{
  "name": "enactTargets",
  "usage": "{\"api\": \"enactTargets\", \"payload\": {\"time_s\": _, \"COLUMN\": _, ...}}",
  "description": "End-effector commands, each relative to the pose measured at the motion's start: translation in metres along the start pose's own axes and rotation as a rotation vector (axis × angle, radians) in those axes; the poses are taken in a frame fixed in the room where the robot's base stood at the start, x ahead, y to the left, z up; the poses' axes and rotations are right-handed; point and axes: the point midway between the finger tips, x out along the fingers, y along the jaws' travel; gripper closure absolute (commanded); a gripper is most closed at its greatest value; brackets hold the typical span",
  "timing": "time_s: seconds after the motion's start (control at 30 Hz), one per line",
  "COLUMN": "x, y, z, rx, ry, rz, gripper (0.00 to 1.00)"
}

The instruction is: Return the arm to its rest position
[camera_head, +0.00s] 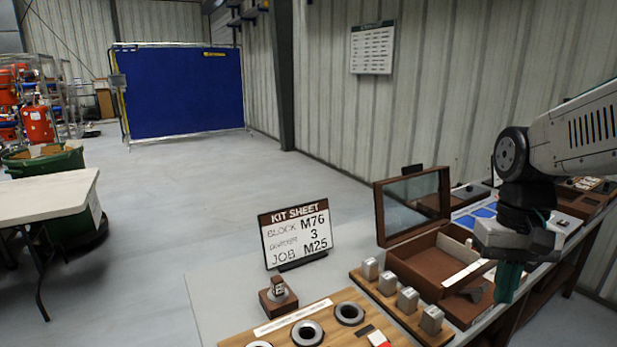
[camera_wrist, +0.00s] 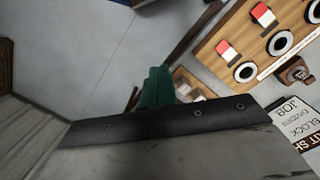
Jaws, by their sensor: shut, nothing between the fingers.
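My arm reaches in from the right in the head view, its wrist bent down. My gripper (camera_head: 509,285) points downward with its green fingers together and nothing between them. It hangs at the right of the open brown wooden box (camera_head: 415,262), near the right side of the workbench. In the wrist view the green fingers (camera_wrist: 157,86) show beyond a dark metal edge that covers much of the lower picture.
A kit sheet sign (camera_head: 296,236) stands on the bench. A wooden board with dark rings (camera_head: 307,333) and a rack of grey metal blocks (camera_head: 408,300) lie near the box. A white table (camera_head: 45,196) stands at left. The floor between is clear.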

Motion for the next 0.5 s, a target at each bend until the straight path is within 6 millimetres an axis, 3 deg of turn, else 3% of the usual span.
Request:
{"api": "enactTargets", "payload": {"time_s": 0.1, "x": 0.005, "y": -0.006, "z": 0.051, "rx": -0.059, "ry": 0.04, "rz": 0.002, "gripper": 1.0}}
{"api": "enactTargets", "payload": {"time_s": 0.23, "x": 0.014, "y": -0.011, "z": 0.095, "rx": -0.104, "ry": 0.088, "rz": 0.004, "gripper": 1.0}}
{"api": "enactTargets", "payload": {"time_s": 0.33, "x": 0.017, "y": -0.013, "z": 0.117, "rx": -0.126, "ry": 0.133, "rz": 0.003, "gripper": 1.0}}
{"api": "enactTargets", "payload": {"time_s": 0.5, "x": 0.01, "y": -0.017, "z": 0.132, "rx": -0.15, "ry": 0.21, "rz": -0.002, "gripper": 1.0}}
